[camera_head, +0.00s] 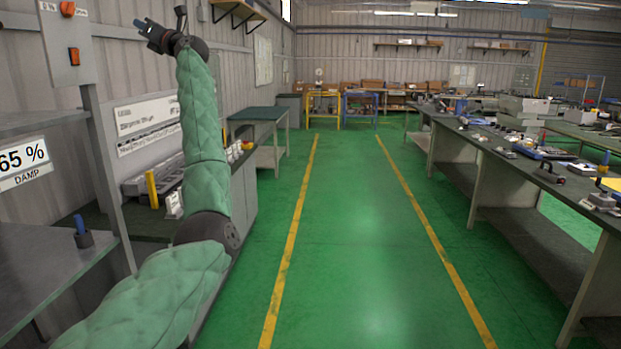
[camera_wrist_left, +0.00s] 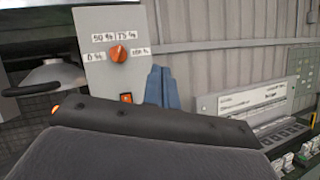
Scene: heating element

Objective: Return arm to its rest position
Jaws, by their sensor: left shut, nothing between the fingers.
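My left arm, in a green padded sleeve, rises from the lower left of the head view and is stretched upward. The blue fingers also show in the left wrist view (camera_wrist_left: 162,86), upright and together. Behind them is a grey control panel (camera_wrist_left: 112,60) with an orange knob (camera_wrist_left: 118,54) and an orange switch (camera_wrist_left: 126,98). In the head view the panel (camera_head: 64,45) stands to the left of the gripper, apart from it. My right gripper is out of view.
A metal shelf unit (camera_head: 45,255) with a "65 % DAMP" sign (camera_head: 24,163) is at the left. A wall-side bench (camera_head: 243,190) lies behind my arm. A long workbench (camera_head: 480,140) with tools stands at the right. The green floor (camera_head: 345,230) between yellow lines is clear.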

